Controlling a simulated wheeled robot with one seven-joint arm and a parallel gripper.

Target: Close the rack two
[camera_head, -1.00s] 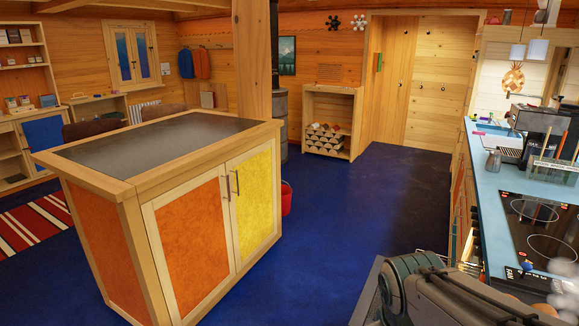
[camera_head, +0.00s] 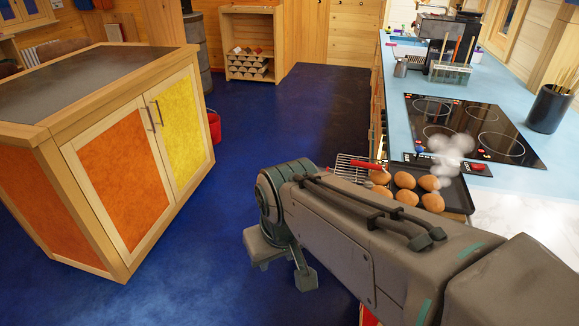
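A wire rack (camera_head: 346,171) sticks out from the counter front below the hob. A red bar (camera_head: 368,164) lies along its top edge. A dark baking tray (camera_head: 455,194) with several brown rolls (camera_head: 407,197) also sticks out there, at the right of the wire rack, and white steam rises by it. Which of these is rack two, I cannot tell. My grey arm crosses in front of them and hides their near parts and the oven front below. My gripper's fingers cannot be made out in this view.
A black hob (camera_head: 478,126) is set in the blue counter (camera_head: 393,92), with a utensil pot (camera_head: 548,108) beside it. A wooden island (camera_head: 50,128) with orange and yellow doors stands left. Blue floor (camera_head: 250,130) lies open between.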

